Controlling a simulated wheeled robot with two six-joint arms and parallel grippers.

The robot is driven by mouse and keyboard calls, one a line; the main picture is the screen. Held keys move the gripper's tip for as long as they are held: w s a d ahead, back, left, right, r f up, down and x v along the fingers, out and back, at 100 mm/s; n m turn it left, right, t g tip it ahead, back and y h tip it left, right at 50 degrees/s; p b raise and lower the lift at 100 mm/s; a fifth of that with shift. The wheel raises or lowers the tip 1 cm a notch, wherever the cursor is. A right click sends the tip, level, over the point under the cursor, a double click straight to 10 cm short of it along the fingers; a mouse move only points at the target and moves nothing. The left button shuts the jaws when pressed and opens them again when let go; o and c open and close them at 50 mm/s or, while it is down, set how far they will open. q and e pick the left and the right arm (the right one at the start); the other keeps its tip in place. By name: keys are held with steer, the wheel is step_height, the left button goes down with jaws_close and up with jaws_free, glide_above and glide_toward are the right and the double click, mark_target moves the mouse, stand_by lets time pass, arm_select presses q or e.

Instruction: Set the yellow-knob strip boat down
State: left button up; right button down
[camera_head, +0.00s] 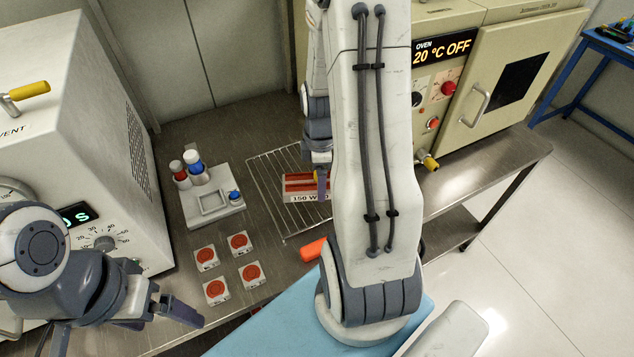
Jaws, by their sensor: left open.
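A strip boat with dark red strips (299,185) and a pale front label reading "150 W" sits at the wire rack (272,195) on the steel bench. A small yellow part, possibly its knob, shows at its right end beside my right gripper (320,178). That gripper points down at the boat's right end, but my own arm hides much of it. I cannot tell whether its jaws grip the knob or whether the boat touches the rack. My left gripper (163,315) is open and empty at the lower left, away from the boat.
A white holder (213,207) with bottles stands left of the rack. Several small plates with red-orange discs (251,273) lie in front. The oven (440,85), reading "20 °C OFF", is at right. A white machine (75,130) with a yellow-handled lever stands at left.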

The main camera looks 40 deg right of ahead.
steer(key=shift+w+d+f, duration=0.3)
steer(key=shift+w+f, duration=0.15)
steer(key=shift+w, duration=0.2)
steer(key=shift+w+d+f, duration=0.3)
steer(key=shift+w+f, duration=0.1)
steer(key=shift+w, duration=0.2)
step_height(320, 180, down, 4)
steer(key=shift+r+p, duration=0.1)
steer(key=shift+p, duration=0.2)
jaws_free()
steer(key=shift+f, duration=0.25)
steer(key=shift+r, duration=0.2)
step_height(320, 180, up, 12)
